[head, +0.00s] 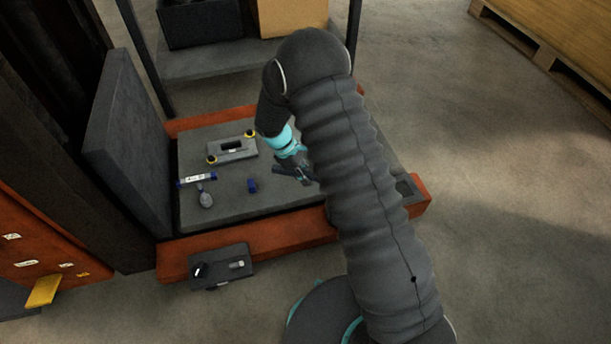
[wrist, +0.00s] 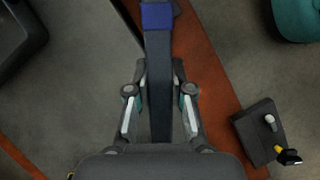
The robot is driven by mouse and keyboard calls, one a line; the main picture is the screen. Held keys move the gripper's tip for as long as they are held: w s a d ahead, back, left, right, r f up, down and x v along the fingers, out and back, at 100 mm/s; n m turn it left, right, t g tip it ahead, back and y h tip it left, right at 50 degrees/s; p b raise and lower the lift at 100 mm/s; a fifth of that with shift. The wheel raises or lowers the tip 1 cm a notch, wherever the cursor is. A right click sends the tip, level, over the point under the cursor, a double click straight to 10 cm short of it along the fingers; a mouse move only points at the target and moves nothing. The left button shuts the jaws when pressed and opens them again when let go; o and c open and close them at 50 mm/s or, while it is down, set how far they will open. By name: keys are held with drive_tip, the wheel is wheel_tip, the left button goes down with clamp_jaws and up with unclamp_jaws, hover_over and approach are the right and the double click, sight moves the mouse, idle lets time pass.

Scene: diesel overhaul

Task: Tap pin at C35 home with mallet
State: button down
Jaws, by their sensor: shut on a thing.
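My gripper (wrist: 160,105) is shut on a long dark grey bar with a blue end (wrist: 158,70) in the wrist view. The bar looks like the mallet, but I cannot make out its whole shape. In the head view my gripper (head: 296,172) hangs over the right part of the grey deck, partly hidden by my arm. A dark block (wrist: 258,133) with a pale upright pin (wrist: 270,121) and a yellow and black piece is at the lower right of the wrist view, apart from the bar. No C35 label is readable, so I cannot tell whether this is the task's pin.
The grey deck (head: 225,218) has an orange frame (head: 265,236). On it lie a grey plate with yellow knobs (head: 232,147), a labelled blue-ended tube (head: 197,179), a grey rounded piece (head: 206,199) and a blue block (head: 252,185). A small dark tray (head: 222,282) is at the front.

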drive_tip(key=shift+f, duration=0.15)
wheel_tip(320, 180, down, 14)
drive_tip(key=b, duration=0.9)
drive_tip(key=shift+r+p, duration=0.5)
drive_tip(key=shift+r, duration=0.2)
wheel_tip(320, 180, up, 13)
drive_tip(key=p, duration=0.8)
drive_tip(key=shift+f, duration=0.15)
wheel_tip(320, 180, down, 13)
drive_tip(key=b, duration=0.8)
drive_tip(key=shift+f+b, duration=0.2)
drive_tip(key=shift+b, duration=0.15)
wheel_tip(320, 180, up, 14)
drive_tip(key=p, duration=0.9)
drive_tip(key=shift+f, duration=0.2)
